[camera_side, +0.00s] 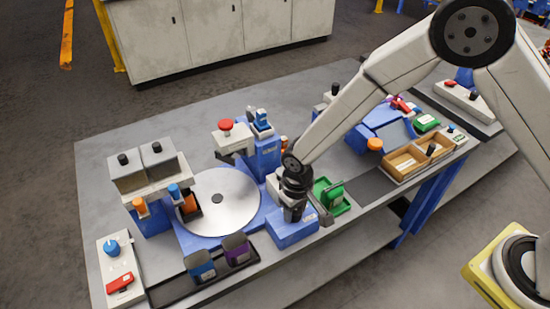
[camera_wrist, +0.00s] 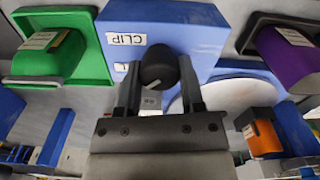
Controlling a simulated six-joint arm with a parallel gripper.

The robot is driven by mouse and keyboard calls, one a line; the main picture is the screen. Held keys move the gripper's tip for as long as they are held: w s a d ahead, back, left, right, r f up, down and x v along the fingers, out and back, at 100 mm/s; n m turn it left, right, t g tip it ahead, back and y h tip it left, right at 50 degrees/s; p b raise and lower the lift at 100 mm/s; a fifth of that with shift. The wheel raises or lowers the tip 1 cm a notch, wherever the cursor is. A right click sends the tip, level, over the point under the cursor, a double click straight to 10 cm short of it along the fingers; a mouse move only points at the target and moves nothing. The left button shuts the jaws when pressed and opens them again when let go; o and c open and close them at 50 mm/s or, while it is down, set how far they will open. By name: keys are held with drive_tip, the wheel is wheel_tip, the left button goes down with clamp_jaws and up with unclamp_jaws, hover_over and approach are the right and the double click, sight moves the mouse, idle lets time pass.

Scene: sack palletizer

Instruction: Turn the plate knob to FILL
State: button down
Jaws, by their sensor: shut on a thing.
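The black round knob (camera_wrist: 160,66) sits on a blue box (camera_wrist: 185,35) and shows in the wrist view. A white label reading CLIP upside down is on the box beside it. A second label is mostly hidden, and a small label by the knob's lower edge is too small to read. A pale line shows on the knob's lower side. My gripper (camera_wrist: 158,72) is shut on the knob, one finger on each side. In the side view my gripper (camera_side: 292,206) is over the blue box (camera_side: 292,233) and hides the knob. The silver round plate (camera_side: 232,203) lies to its left.
A green bin (camera_side: 331,197) stands close right of my gripper. A blue cup (camera_side: 200,267) and a purple cup (camera_side: 236,249) stand at the front. A wooden tray (camera_side: 405,163) is farther right.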

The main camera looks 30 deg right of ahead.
drive_tip(key=shift+m, duration=1.3)
drive_tip(key=shift+c, duration=1.1)
unclamp_jaws()
drive_tip(key=shift+r, duration=3.9)
